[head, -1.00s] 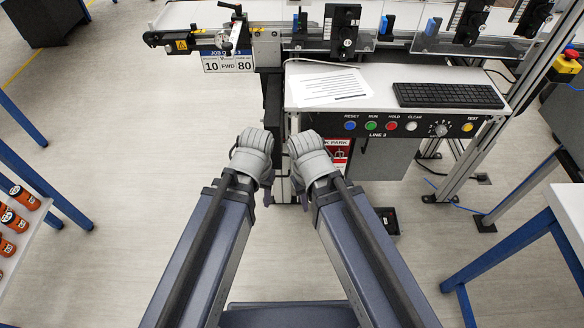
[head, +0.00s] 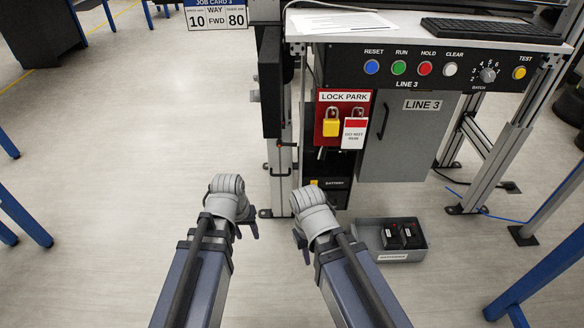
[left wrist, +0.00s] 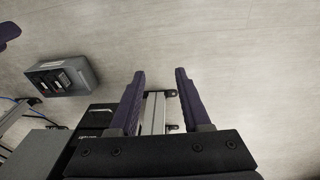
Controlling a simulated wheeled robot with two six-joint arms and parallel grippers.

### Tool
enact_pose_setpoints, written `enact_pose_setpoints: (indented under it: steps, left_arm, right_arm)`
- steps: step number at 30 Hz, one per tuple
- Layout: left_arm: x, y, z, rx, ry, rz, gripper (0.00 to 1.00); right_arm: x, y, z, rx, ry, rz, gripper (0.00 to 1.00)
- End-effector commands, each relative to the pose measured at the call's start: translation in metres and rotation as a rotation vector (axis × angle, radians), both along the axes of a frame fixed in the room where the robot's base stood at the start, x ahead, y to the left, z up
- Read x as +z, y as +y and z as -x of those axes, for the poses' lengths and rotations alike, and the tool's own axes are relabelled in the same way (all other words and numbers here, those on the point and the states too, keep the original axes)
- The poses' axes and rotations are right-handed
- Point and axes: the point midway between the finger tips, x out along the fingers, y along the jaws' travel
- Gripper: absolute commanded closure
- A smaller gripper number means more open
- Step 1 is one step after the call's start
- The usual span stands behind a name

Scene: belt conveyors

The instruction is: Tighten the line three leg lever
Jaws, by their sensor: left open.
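The line three station's aluminium leg (head: 280,190) stands ahead of me, left of the red lock park board. A small dark lever-like handle (head: 284,145) sits on this leg; I cannot tell whether it is tight or loose. My left gripper (head: 248,230) hangs over the floor in front of the leg, apart from it. In the left wrist view, the left gripper (left wrist: 160,78) is open and empty, with an aluminium leg (left wrist: 154,112) showing beyond and between its fingers. My right gripper (head: 301,246) is low, right of the left one; its finger opening is mostly hidden.
The LINE 3 button panel (head: 440,68) and a grey cabinet (head: 410,140) stand at right. The lock park board (head: 329,130) holds a yellow padlock. A grey battery bin (head: 395,256) lies on the floor beside my right gripper.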

Motion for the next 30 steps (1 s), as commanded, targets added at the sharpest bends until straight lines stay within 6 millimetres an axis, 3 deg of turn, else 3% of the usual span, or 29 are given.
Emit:
enact_pose_setpoints:
  steps: [1,3,7,9,11,15,19,24,30]
  left_arm:
    - [-0.033,-0.002,-0.009,0.021,-0.025,0.026,0.52]
    - [-0.051,-0.009,-0.024,0.057,-0.069,0.078,0.52]
    - [-0.073,-0.031,-0.062,0.155,-0.184,0.222,0.52]
    - [-0.075,-0.051,-0.093,0.241,-0.272,0.352,0.52]
    - [-0.063,-0.069,-0.121,0.330,-0.346,0.481,0.52]
    - [-0.018,-0.098,-0.174,0.549,-0.479,0.782,0.52]
    - [0.024,-0.108,-0.211,0.753,-0.552,1.036,0.52]
    - [0.057,-0.104,-0.237,0.948,-0.591,1.252,0.52]
    - [0.066,-0.100,-0.243,1.012,-0.600,1.319,0.52]
  right_arm:
    - [-0.034,0.000,0.000,0.000,0.000,0.000,0.70]
    - [-0.055,0.000,0.000,0.000,-0.001,0.000,0.70]
    - [-0.090,0.000,0.000,0.000,-0.001,0.001,0.70]
    - [-0.108,0.000,0.000,0.000,-0.002,0.000,0.70]
    - [-0.114,0.000,0.000,0.000,-0.002,0.000,0.70]
    - [-0.118,0.000,0.000,0.000,-0.002,0.000,0.70]
    - [-0.119,0.000,-0.001,0.000,-0.002,0.000,0.70]
    - [-0.118,0.000,0.000,0.000,-0.002,0.000,0.70]
    - [-0.118,0.000,0.000,0.000,-0.002,0.000,0.70]
